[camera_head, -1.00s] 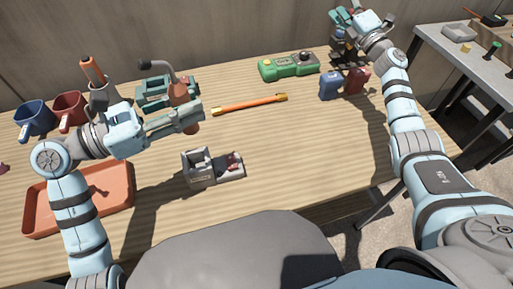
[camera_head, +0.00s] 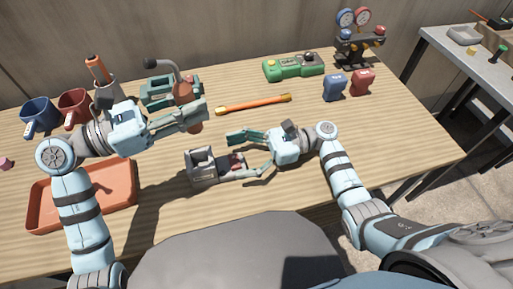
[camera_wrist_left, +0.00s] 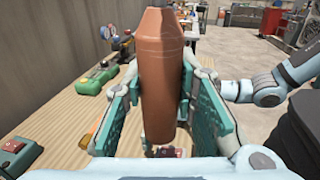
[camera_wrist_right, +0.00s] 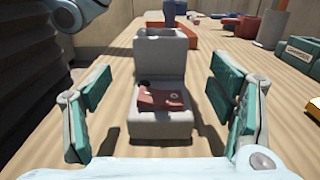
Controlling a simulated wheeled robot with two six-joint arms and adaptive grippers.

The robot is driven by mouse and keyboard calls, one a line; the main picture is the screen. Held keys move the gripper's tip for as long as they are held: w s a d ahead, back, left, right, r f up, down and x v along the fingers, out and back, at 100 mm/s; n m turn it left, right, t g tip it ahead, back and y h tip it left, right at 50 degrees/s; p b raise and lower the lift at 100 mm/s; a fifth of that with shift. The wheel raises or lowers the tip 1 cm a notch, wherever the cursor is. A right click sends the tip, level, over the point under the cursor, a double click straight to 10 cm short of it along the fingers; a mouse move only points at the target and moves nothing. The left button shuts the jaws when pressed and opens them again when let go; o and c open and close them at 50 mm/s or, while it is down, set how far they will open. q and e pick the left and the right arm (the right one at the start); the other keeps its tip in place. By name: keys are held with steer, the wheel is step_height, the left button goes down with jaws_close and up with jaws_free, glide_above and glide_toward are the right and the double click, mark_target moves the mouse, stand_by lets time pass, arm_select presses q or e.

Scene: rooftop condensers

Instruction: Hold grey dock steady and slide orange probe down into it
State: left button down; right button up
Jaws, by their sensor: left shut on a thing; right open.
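The orange probe (camera_wrist_left: 160,75), a brownish-orange rod with a tapered top, is upright between the pads of my left gripper (camera_head: 203,112), which is shut on it. In the head view the probe (camera_head: 184,92) is held above and behind the dock. The grey dock (camera_head: 203,166) stands on the table, with a raised square socket and a low base carrying a dark red part. In the right wrist view the dock (camera_wrist_right: 162,124) is centred ahead. My right gripper (camera_head: 246,155) is open at the dock's right, its fingers on either side with visible gaps.
An orange tray (camera_head: 110,190) lies left of the dock. The table's front right is clear.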

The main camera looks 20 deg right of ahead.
mark_target(211, 161)
steer(key=a, duration=0.7)
steer(key=c, duration=1.5)
arm_select(q)
steer(key=shift+m+g, duration=0.5)
steer(key=shift+g, duration=0.3)
steer(key=f, duration=0.3)
steer(key=a+f, duration=0.1)
steer(key=f, duration=0.1)
steer(key=shift+s+f, duration=0.2)
steer(key=shift+s, duration=0.1)
arm_select(e)
steer(key=shift+o, duration=0.2)
arm_select(q)
steer(key=shift+f, duration=1.3)
